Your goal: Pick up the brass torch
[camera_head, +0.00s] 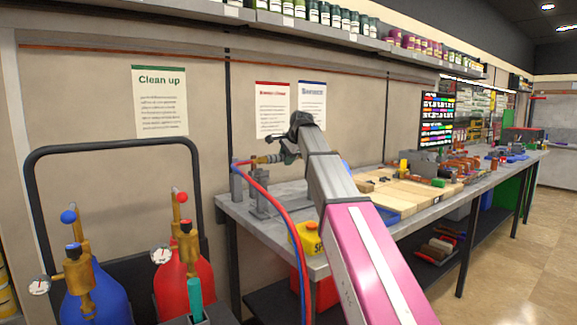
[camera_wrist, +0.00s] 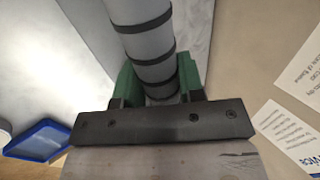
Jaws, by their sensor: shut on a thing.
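My gripper (camera_head: 289,149) is at the torch's right end, dark and partly hidden by my own arm. In the wrist view, the green fingers of my gripper (camera_wrist: 158,86) are shut on a grey round shaft with dark bands, which appears to be the torch's handle (camera_wrist: 144,40). The shaft runs up out of that picture. Whether the torch still touches its metal stand (camera_head: 262,200) is hard to tell.
Red and blue hoses (camera_head: 272,202) hang by the bench's left end. A red cylinder (camera_head: 184,275) and a blue cylinder (camera_head: 96,296) stand on a cart at left. Wooden boards (camera_head: 408,192) and a yellow container (camera_head: 306,238) are on the bench. The wall is close behind.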

